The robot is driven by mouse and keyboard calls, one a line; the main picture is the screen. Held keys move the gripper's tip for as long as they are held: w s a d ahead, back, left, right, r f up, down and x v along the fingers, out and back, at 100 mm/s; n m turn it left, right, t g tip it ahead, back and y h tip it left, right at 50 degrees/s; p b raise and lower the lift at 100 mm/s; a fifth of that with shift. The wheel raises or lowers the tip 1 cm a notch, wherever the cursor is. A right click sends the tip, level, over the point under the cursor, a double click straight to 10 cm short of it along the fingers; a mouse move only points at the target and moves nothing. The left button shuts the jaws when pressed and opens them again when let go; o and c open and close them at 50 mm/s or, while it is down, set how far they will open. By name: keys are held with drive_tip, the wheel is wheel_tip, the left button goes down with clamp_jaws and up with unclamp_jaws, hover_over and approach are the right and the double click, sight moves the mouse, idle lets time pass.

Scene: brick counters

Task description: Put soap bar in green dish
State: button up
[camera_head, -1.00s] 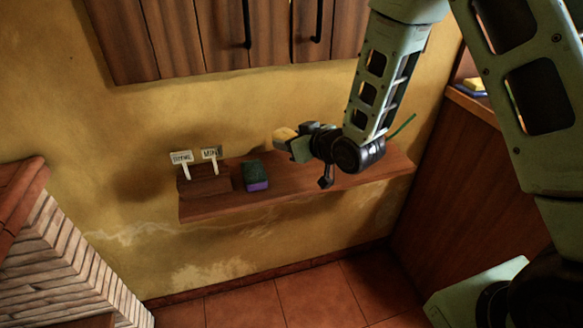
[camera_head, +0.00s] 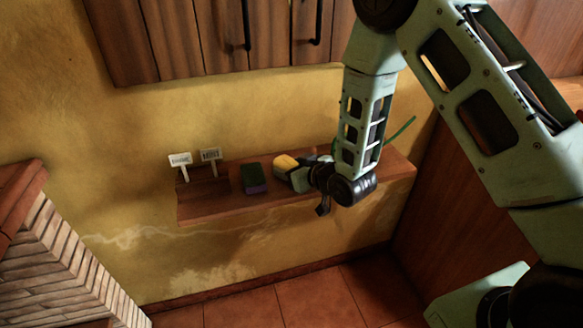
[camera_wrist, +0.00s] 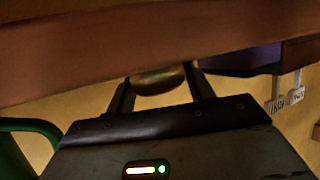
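A yellow block, seemingly the soap bar (camera_head: 286,162), is at the end of my gripper (camera_head: 290,172) in the head view, just right of the sponge and low at the shelf. In the wrist view a rounded golden-brown piece of it (camera_wrist: 158,79) sits between the two fingers of my gripper (camera_wrist: 160,85), which look shut on it. A thin green edge (camera_head: 401,129) shows right of my arm, and a dark green curve (camera_wrist: 18,135) shows at the left of the wrist view. It may be the green dish; my arm hides most of it.
A wooden wall shelf (camera_head: 210,209) holds a green and purple sponge (camera_head: 255,178) left of my gripper. Two small white signs (camera_head: 180,160) stand at its left end. Cabinets (camera_head: 200,40) hang above, and a brick structure (camera_head: 60,260) is at lower left.

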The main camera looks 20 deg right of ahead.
drive_tip(key=o, duration=0.3)
